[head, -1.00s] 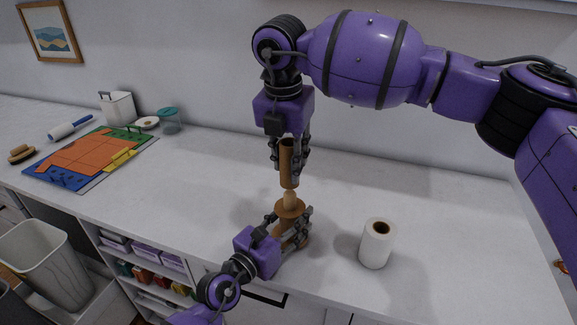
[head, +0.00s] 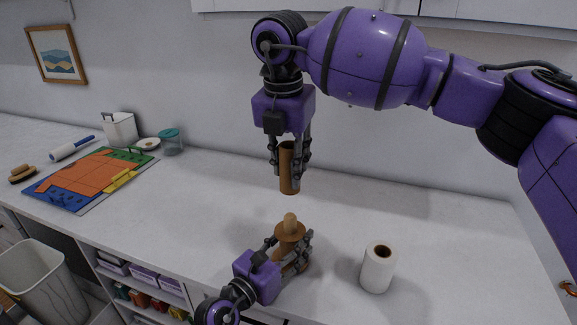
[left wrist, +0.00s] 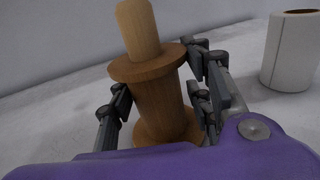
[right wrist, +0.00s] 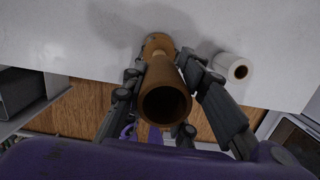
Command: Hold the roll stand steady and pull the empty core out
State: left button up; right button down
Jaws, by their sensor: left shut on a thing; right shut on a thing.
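The wooden roll stand (head: 290,230), with a flange and a rounded peg, stands upright on the white counter. My left gripper (head: 292,256) is shut around its body below the flange, and the left wrist view shows fingers on both sides of the stand (left wrist: 160,100). The empty core (head: 289,168), a brown open tube, is upright in my right gripper (head: 290,160), which is shut on it. The core's lower end is clear above the peg. The right wrist view looks down into the hollow core (right wrist: 165,100), which partly hides the stand.
A white paper roll (head: 378,268) stands on the counter right of the stand. A coloured board (head: 95,178), a lint roller (head: 72,147), a brush (head: 22,173), a white bin (head: 120,128) and a teal-lidded jar (head: 171,141) are at the left. The counter behind the stand is clear.

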pick_arm(q)
jog(key=shift+f, duration=0.15)
jog(key=o, duration=1.6)
jog(key=shift+c, duration=0.2)
